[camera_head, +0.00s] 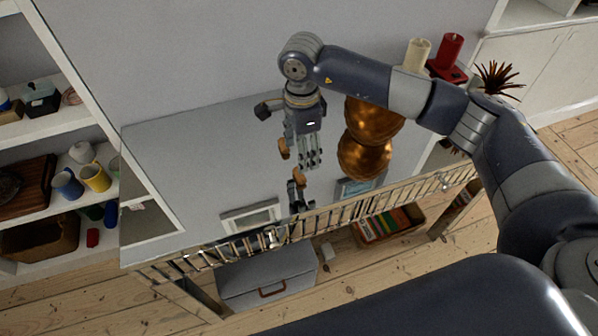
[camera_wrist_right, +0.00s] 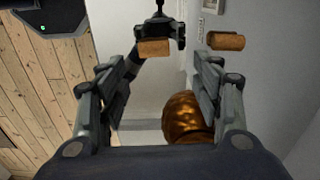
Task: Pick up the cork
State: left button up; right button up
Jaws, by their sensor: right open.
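My right gripper (camera_head: 307,160) is open and empty, reaching down over the grey tabletop. In the wrist view its fingers (camera_wrist_right: 160,80) stand wide apart with nothing between them near the tips. Two brown cork shapes show: one (camera_head: 283,148) (camera_wrist_right: 226,41) beside the fingers in the head view, the other (camera_head: 298,174) (camera_wrist_right: 154,47) lower, against a dark claw-like thing (camera_head: 298,194) (camera_wrist_right: 160,30). In the wrist view both lie beyond the fingertips. I cannot tell whether one cork shape is a reflection. My left gripper is not in view.
A copper vase (camera_head: 372,118) (camera_wrist_right: 184,117) stands close right of the gripper. White and red candles (camera_head: 418,55) are behind it. A small frame (camera_head: 250,216) and metal railing (camera_head: 345,212) line the near edge. The tabletop (camera_head: 200,165) at left is clear.

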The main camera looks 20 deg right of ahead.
aim_at(299, 176)
jog(key=shift+f, duration=0.85)
jog(key=f, duration=0.1)
jog(key=f+p, duration=0.1)
jog(key=s+f+p, duration=0.1)
jog(key=f, duration=0.1)
jog(key=shift+a, duration=0.4)
jog(key=shift+w+f, duration=0.15)
jog(key=shift+f, duration=0.5)
jog(key=c, duration=0.7)
